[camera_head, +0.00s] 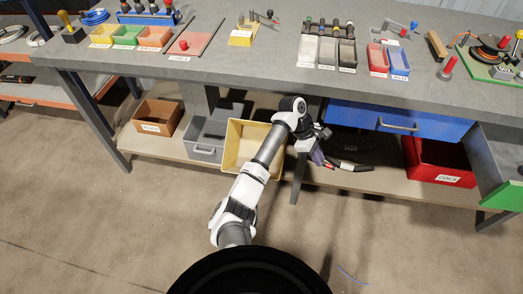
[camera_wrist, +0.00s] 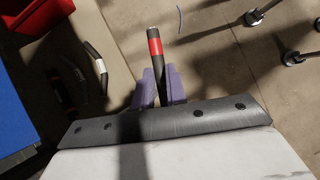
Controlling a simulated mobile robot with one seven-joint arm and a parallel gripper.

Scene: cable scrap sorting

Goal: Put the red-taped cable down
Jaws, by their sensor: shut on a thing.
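My gripper (camera_wrist: 158,85) has its purple fingers shut on a black cable with a red tape band (camera_wrist: 154,44). In the wrist view the cable sticks out beyond the fingers, its pale cut end uppermost and clear of any surface there. In the head view my gripper (camera_head: 317,156) is in front of the workbench, by the front edge of the lower shelf. A red part of the cable (camera_head: 328,165) shows beside the fingers. The length of cable between the fingers is hidden.
Dark cable pieces (camera_wrist: 97,66) lie on the lower shelf (camera_head: 390,176). A yellow bin (camera_head: 232,150) and a red bin (camera_head: 425,170) flank the gripper. A blue drawer (camera_head: 400,122) is above the shelf. A thin blue cable (camera_head: 352,275) lies on open floor.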

